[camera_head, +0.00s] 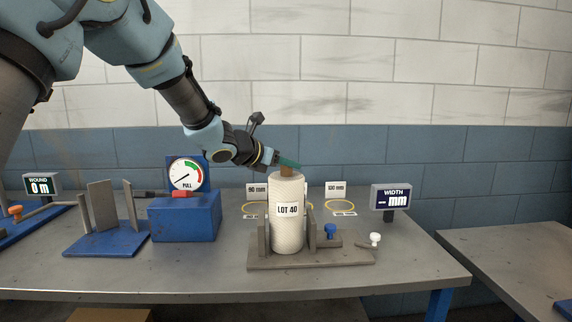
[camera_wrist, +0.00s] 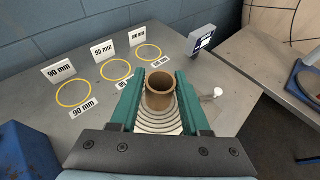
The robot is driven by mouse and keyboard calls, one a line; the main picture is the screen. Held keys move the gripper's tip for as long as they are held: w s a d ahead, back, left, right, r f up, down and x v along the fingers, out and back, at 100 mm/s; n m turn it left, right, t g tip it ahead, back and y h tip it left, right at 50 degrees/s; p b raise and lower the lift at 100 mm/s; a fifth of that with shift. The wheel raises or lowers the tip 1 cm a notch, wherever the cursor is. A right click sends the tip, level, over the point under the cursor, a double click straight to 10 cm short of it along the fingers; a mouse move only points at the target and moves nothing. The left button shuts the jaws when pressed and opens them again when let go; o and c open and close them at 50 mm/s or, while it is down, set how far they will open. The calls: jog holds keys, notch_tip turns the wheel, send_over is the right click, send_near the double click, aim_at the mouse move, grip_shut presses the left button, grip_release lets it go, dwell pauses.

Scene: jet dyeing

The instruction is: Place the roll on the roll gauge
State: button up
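The white roll (camera_head: 288,232) has a LOT 40 label and a brown core, and stands upright. It is between the upright plates of the roll gauge (camera_head: 345,256), a grey base with a blue knob (camera_head: 330,230) and a white knob (camera_head: 375,239). Whether its bottom touches the base is unclear. My gripper (camera_head: 288,163) comes in from the upper left at the top of the roll. The width display (camera_head: 391,197) shows dashes and mm.
Yellow rings (camera_wrist: 117,70) with size cards lie behind the gauge. A blue box with a pull dial (camera_head: 187,174) and a blue stand with grey plates (camera_head: 106,240) are to the left. A wound display (camera_head: 41,185) reads 0 m. Another table (camera_head: 515,255) is at right.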

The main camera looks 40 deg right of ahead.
jog(key=o, duration=0.3)
jog(key=shift+o, duration=0.2)
